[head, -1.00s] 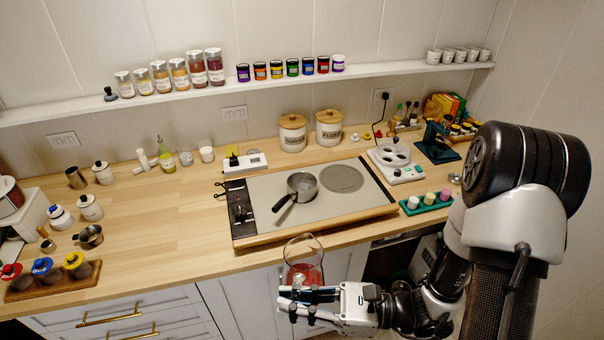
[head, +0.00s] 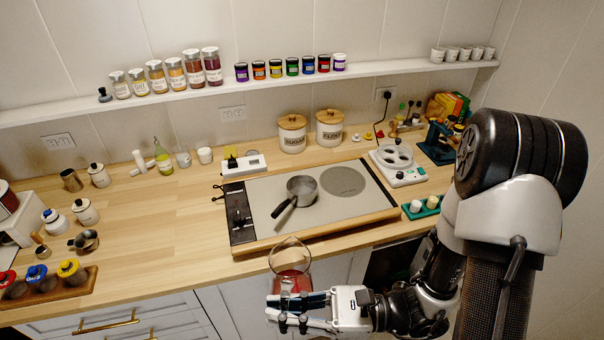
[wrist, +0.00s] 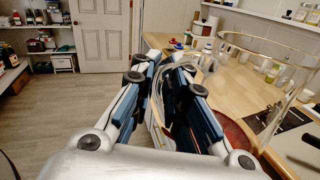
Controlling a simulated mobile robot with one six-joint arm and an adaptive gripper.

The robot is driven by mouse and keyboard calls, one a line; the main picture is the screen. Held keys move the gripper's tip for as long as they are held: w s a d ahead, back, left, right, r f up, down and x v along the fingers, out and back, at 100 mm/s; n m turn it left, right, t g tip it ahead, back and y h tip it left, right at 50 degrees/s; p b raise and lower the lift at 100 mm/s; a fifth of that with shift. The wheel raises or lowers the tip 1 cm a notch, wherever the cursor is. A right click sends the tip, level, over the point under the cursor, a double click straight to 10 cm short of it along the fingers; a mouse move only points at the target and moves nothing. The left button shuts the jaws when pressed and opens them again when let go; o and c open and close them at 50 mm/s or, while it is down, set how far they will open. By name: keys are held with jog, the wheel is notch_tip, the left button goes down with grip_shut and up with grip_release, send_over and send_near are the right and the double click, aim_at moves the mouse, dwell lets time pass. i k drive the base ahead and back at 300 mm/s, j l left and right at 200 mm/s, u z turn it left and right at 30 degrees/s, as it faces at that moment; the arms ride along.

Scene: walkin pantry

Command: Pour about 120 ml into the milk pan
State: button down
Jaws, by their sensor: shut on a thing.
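The milk pan (head: 302,188) is a small grey pan with a dark handle pointing to the lower left. It sits upright on the hob (head: 265,205), left of the round grey plate. My gripper (head: 292,305) is in front of the counter edge, below and in front of the pan. It is shut on a clear glass beaker (head: 289,258) with red liquid in its lower part. The beaker looks about upright and apart from the pan. In the wrist view the beaker (wrist: 262,62) shows at the right, beside my gripper (wrist: 175,85); the pan's inside is not clear.
A wooden rail (head: 320,235) runs along the hob's front. A white device (head: 244,165) stands behind the hob, and a white appliance (head: 398,168) and a green tray (head: 424,208) stand to its right.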

aim_at(301, 190)
jog(key=i, duration=0.85)
